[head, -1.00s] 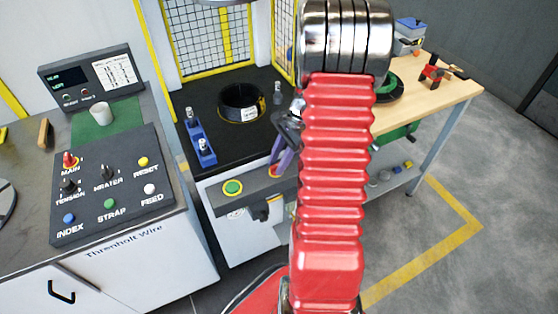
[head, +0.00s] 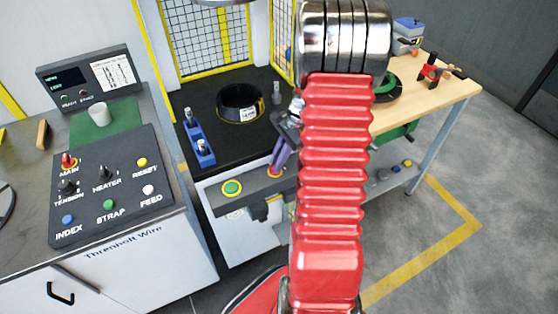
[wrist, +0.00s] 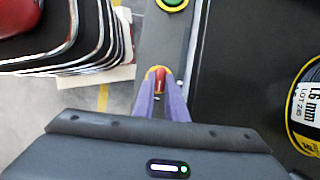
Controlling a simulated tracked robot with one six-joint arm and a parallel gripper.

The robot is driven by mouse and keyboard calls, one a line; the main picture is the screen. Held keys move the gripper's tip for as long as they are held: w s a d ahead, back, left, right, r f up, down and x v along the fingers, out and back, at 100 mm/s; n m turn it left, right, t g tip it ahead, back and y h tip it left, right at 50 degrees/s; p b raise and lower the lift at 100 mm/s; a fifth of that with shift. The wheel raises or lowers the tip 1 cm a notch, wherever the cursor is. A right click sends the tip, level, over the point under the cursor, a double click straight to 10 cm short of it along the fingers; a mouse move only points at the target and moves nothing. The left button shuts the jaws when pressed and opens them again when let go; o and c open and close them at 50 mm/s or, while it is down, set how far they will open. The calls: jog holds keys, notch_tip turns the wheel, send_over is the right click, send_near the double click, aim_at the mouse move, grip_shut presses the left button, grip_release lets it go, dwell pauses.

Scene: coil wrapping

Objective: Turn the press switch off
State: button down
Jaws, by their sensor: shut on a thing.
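The press switch (wrist: 160,75) is a small red handle on a yellow-rimmed base, on the grey front rail of the press. In the wrist view it sits between the tips of my gripper (wrist: 161,86), whose purple fingers are shut on it. In the head view my gripper (head: 277,166) reaches down to the rail from behind my red arm sleeve, and only a little red of the switch shows at the tips. The fingers cover much of the handle, so I cannot tell its exact angle.
A green button (head: 232,188) sits on the same rail, left of the switch. A black coil (head: 240,103) and a blue holder (head: 200,145) stand on the press bed. The control panel (head: 110,215) is at left. A wooden workbench (head: 440,98) stands at right.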

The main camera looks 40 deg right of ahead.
jog(key=shift+a+n, duration=0.15)
jog(key=shift+n, duration=0.15)
jog(key=n+g, duration=0.1)
jog(key=n, duration=0.2)
jog(key=shift+w+a+g, duration=0.1)
jog(key=shift+g, duration=0.2)
jog(key=n+g, duration=0.1)
jog(key=n, duration=0.2)
jog(key=n+g, duration=0.1)
jog(key=n, duration=0.1)
jog(key=shift+w+a+f+n, duration=0.1)
jog(key=shift+w+n, duration=0.05)
jog(key=shift+n, duration=0.25)
jog(key=n, duration=0.2)
jog(key=n+g+h, duration=0.1)
jog(key=n, duration=0.1)
jog(key=shift+a+n+h, duration=0.1)
jog(key=shift+n+h, duration=0.2)
jog(key=shift+w+n+g+h, duration=0.1)
jog(key=shift+n+g+h, duration=0.45)
jog(key=shift+n, duration=1.35)
jog(key=c, duration=1.8)
grip_release()
jog(key=shift+w, duration=0.1)
